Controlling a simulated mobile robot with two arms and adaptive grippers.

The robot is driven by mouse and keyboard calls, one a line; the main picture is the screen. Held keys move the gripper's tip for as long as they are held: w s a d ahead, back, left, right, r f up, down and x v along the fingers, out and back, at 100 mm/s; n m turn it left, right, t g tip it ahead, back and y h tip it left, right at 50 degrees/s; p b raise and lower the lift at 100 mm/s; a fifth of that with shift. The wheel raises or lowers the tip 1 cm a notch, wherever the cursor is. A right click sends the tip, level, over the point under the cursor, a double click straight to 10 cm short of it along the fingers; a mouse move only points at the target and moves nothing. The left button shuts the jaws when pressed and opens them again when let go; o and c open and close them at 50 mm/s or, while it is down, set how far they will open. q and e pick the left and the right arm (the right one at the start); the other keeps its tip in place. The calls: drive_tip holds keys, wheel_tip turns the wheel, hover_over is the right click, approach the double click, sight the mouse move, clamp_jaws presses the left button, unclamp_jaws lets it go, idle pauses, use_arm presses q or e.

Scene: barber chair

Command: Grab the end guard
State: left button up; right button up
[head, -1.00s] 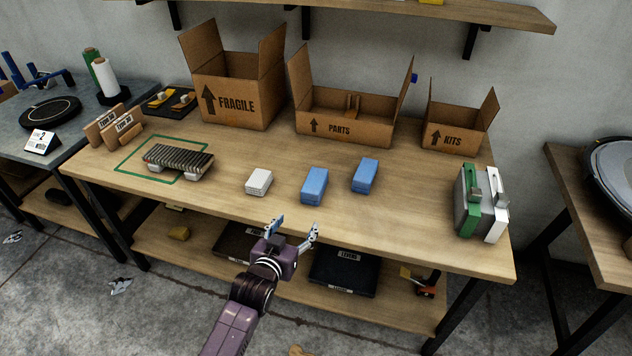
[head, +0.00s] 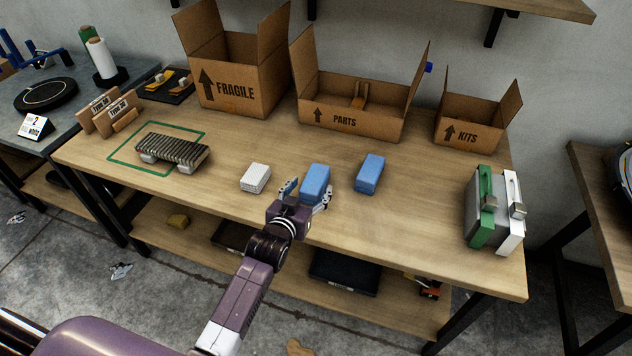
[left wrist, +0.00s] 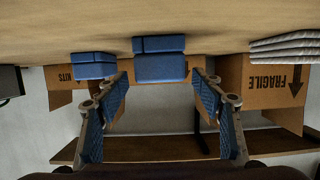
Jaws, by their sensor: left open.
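No part is labelled as an end guard; I cannot tell for sure which thing it is. A blue block (head: 315,183) lies near the table's front edge, and a second blue block (head: 369,174) lies to its right. My left gripper (head: 306,197) is open and empty at the near side of the first block, its fingers to the left and right of it. In the left wrist view, which is upside down, that block (left wrist: 160,66) shows ahead between the fingertips (left wrist: 160,88), seemingly not touched. The other blue block (left wrist: 94,66) is off to the left there. My right gripper is not in view.
A white block (head: 255,178) lies just left of my gripper. A ribbed part (head: 172,149) sits on a green outline. Cardboard boxes marked fragile (head: 235,88), parts (head: 350,112) and kits (head: 472,128) stand behind. Green and white cases (head: 492,210) stand at right.

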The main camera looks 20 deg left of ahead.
sight(313, 182)
use_arm(q)
drive_tip(key=shift+x, duration=2.5)
drive_tip(key=shift+a+r, duration=0.1)
drive_tip(key=shift+r, duration=0.1)
drive_tip(key=c, duration=1.1)
